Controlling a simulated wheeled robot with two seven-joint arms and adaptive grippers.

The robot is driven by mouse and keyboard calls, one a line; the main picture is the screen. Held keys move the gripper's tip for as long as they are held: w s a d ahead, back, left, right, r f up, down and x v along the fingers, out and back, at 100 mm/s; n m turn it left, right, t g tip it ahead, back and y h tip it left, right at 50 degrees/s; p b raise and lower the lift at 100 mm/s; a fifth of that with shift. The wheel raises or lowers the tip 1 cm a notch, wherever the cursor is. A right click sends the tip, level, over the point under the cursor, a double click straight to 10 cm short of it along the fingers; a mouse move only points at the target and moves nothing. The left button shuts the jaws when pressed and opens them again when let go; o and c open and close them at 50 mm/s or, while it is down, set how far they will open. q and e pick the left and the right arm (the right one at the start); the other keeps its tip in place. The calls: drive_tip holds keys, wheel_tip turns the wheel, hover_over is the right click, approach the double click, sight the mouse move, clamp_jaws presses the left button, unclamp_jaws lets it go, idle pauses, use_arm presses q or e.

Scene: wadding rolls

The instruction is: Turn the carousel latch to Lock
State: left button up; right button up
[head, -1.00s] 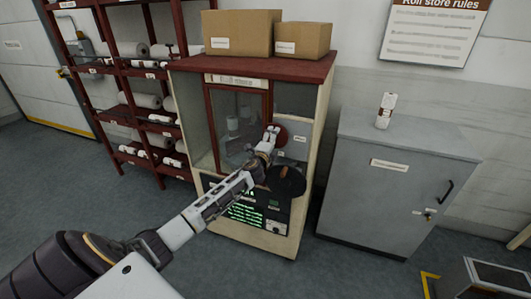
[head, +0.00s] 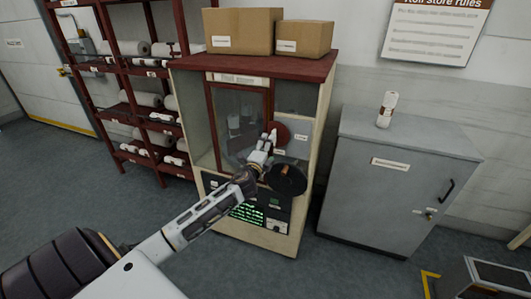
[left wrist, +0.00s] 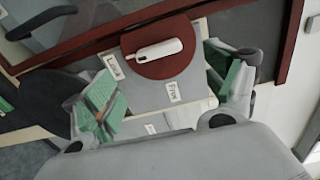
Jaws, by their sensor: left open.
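The carousel latch (left wrist: 158,50) is a white elongated handle on a dark red disc (left wrist: 152,72), set on a grey plate of the cabinet front. The red disc also shows in the head view (head: 283,133). Two small labels sit below it in the left wrist view: one reading Lock (left wrist: 115,67) and one seemingly reading Free (left wrist: 174,91). The handle lies nearly level in that view. My left gripper (left wrist: 165,90) is open, its green-padded fingers spread either side of the plate, with nothing between them touching. In the head view my left gripper (head: 268,143) is close in front of the disc.
The cabinet (head: 318,110) carries two cardboard boxes (head: 240,32) on top. A round black part (head: 288,180) sticks out just below my gripper. A shelf rack with rolls (head: 150,101) stands left; a grey locker (head: 385,195) with a roll on top (head: 387,108) stands right.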

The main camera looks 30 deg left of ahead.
use_arm(q)
drive_tip(key=shift+v, duration=1.3)
